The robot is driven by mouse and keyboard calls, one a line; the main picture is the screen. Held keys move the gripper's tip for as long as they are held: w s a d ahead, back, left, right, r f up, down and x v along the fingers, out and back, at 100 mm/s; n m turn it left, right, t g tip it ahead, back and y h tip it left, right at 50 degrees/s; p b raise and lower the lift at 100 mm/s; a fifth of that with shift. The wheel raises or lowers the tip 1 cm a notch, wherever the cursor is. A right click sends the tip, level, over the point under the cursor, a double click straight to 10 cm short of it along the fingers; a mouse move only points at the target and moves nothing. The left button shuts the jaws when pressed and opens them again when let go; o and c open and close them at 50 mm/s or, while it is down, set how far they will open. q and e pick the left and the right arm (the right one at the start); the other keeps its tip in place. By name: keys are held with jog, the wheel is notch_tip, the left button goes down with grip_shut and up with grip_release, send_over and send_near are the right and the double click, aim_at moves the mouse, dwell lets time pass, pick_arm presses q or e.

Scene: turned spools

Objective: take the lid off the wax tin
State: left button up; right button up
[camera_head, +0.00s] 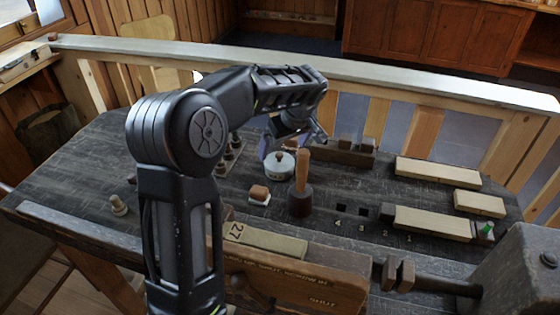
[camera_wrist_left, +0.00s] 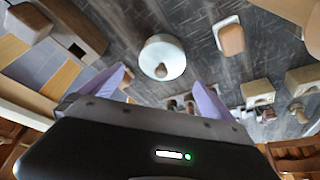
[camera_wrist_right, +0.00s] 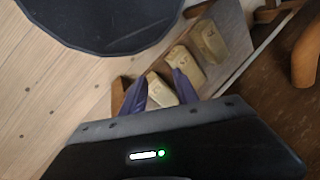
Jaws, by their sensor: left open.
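The wax tin (camera_head: 280,167) is a round pale tin with a small knob on its lid, standing on the dark bench top near the middle of the head view. In the left wrist view its lid (camera_wrist_left: 163,50) shows from above, with the brown knob (camera_wrist_left: 161,71) at its near side. The lid is on the tin. My left gripper (camera_head: 293,143) is open and empty, its lavender fingers above and behind the tin. In the left wrist view the fingertips lie on either side of the knob, apart from it. My right gripper (camera_wrist_right: 161,73) is open and empty, away from the tin.
A mallet (camera_head: 300,203) stands upright just right of the tin. A brown block on a white pad (camera_head: 259,195) sits in front. Several spools (camera_head: 229,157) stand left of it. Pale wooden blocks (camera_head: 437,172) lie at right. A pale rail (camera_head: 400,82) runs behind the bench.

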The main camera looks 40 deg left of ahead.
aim_at(280, 154)
pick_arm(q)
jog(key=shift+f, duration=0.15)
jog(key=p+x, duration=0.1)
jog(key=x, duration=0.4)
jog(key=shift+a, duration=0.15)
jog(key=shift+c, duration=0.4)
jog(key=c, duration=1.2)
